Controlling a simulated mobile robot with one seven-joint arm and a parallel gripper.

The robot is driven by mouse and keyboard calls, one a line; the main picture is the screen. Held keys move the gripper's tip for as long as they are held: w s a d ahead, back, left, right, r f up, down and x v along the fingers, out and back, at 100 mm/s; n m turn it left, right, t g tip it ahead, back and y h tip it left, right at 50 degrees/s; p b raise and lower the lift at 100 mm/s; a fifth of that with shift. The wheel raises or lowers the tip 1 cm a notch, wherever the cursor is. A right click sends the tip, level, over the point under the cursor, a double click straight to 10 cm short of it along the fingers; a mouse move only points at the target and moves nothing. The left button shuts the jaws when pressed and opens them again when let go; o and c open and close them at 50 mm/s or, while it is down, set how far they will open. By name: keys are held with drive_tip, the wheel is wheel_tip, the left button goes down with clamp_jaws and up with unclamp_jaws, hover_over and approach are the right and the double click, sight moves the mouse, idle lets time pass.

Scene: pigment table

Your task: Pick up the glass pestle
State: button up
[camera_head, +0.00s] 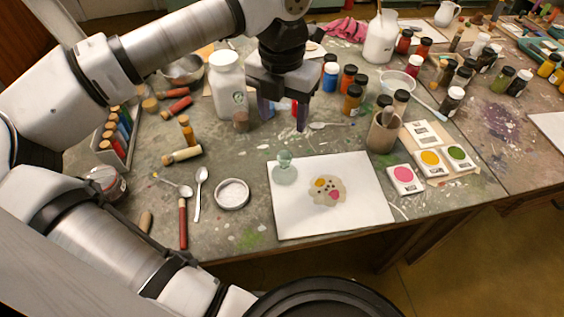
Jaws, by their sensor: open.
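The glass pestle (285,168) is a small, clear greenish piece with a wide round base and a short knob on top. It stands upright on the upper left part of a white sheet (355,216). My gripper (285,118) hangs from the arm above the table, behind and higher than the pestle in the picture. Its fingers point down, are apart and hold nothing that I can see. The gripper and the pestle are not touching.
A pigment patch (328,191) lies right of the pestle. A white jar (227,85) stands left of the gripper, with several pigment bottles to its right. A brush pot (383,130) stands beyond the sheet's right corner. A round dish (232,194) and spoons lie left.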

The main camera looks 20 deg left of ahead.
sight(285, 154)
wheel_tip(285, 154, down, 8)
drive_tip(key=shift+a+f+p, duration=0.1)
drive_tip(key=shift+p, duration=0.2)
drive_tip(key=shift+w+d+f+p, duration=0.15)
drive_tip(key=shift+f+p, duration=0.2)
drive_tip(key=shift+f, duration=1.05)
drive_tip(key=shift+d+f+p, duration=0.15)
drive_tip(key=shift+f+p, duration=0.2)
drive_tip(key=shift+f, duration=1.05)
drive_tip(key=c, duration=1.2)
drive_tip(key=shift+r, duration=0.15)
wheel_tip(285, 154, up, 20)
drive_tip(key=shift+f+b, duration=0.1)
drive_tip(key=shift+b, duration=0.75)
